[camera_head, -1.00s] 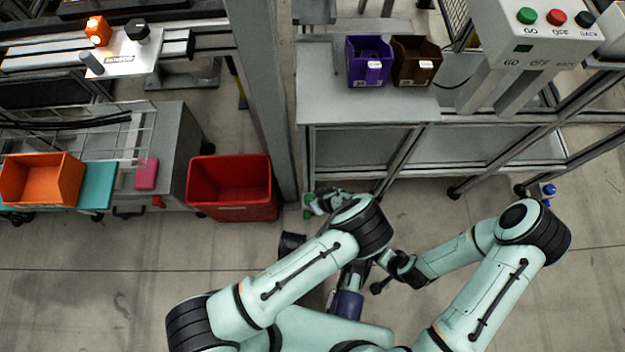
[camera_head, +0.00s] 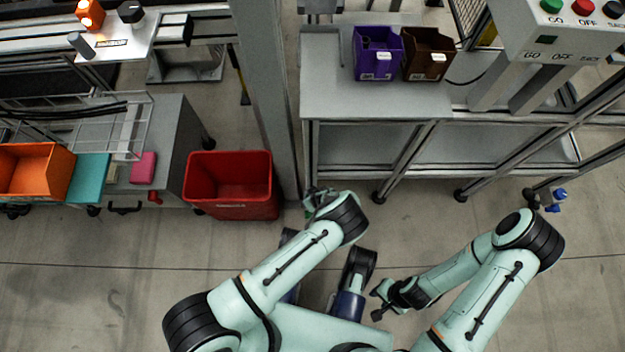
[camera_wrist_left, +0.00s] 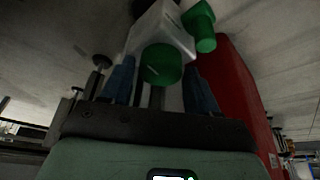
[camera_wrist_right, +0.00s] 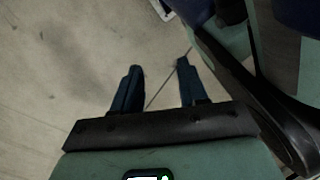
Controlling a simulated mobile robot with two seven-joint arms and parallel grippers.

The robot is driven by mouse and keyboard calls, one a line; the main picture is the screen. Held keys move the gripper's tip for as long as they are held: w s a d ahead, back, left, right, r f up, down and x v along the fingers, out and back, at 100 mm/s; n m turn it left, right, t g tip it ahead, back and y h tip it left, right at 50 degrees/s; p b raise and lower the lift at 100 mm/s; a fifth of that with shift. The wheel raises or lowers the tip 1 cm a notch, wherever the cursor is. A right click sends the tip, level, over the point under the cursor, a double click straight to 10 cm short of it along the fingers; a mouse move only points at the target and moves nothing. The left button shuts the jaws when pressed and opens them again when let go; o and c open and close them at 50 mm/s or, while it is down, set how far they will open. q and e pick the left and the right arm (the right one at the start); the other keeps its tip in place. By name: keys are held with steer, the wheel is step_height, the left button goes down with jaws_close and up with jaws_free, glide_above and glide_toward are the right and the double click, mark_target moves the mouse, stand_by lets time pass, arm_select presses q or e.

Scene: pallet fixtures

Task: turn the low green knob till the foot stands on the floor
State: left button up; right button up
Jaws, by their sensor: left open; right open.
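In the left wrist view a round green knob (camera_wrist_left: 161,64) sits on a pale metal block (camera_wrist_left: 165,32), between the open fingers of my left gripper (camera_wrist_left: 160,80). Whether a finger touches it I cannot tell. A second green knob (camera_wrist_left: 203,27) sticks out beside it. In the head view a little green (camera_head: 309,212) shows at the foot of the grey post, by my left gripper (camera_head: 318,204), which my arm mostly hides. The foot and its gap to the floor I cannot make out. My right gripper (camera_head: 379,302) is open and empty over bare floor, also in the right wrist view (camera_wrist_right: 158,75).
A red bin (camera_head: 230,211) stands close left of the left gripper. A grey post (camera_head: 268,100) and a bench (camera_head: 375,107) with purple (camera_head: 362,70) and brown (camera_head: 409,72) bins stand behind. Blue knobs (camera_head: 558,194) show at far right. The front floor is mostly clear.

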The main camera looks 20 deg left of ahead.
arm_select(q)
steer(key=c, duration=0.8)
steer(key=shift+o, duration=0.2)
steer(key=shift+s+a+r+m+t+h+p, duration=0.1)
steer(key=shift+m+t+h+p, duration=0.25)
steer(key=shift+m+p, duration=0.65)
steer(key=shift+a+m+t+h+p, duration=0.1)
steer(key=shift+m+t+h+p, duration=0.25)
steer(key=shift+m, duration=1.15)
steer(key=shift+m+h+p, duration=0.4)
steer(key=shift+m, duration=0.5)
steer(key=shift+m+h, duration=0.3)
steer(key=shift+m, duration=0.6)
steer(key=shift+a+m+h+p, duration=0.1)
steer(key=shift+m+h+p, duration=0.25)
steer(key=shift+m, duration=0.55)
steer(key=shift+m+h, duration=0.45)
steer(key=shift+m, duration=0.65)
steer(key=shift+m+h, duration=0.3)
steer(key=shift+m, duration=0.4)
arm_select(e)
steer(key=w+r+t, duration=0.2)
steer(key=w+r, duration=0.2)
steer(key=w, duration=0.3)
steer(key=shift+w+a+r+n+t, duration=0.2)
steer(key=shift+a+n+t, duration=0.1)
steer(key=shift+a, duration=0.15)
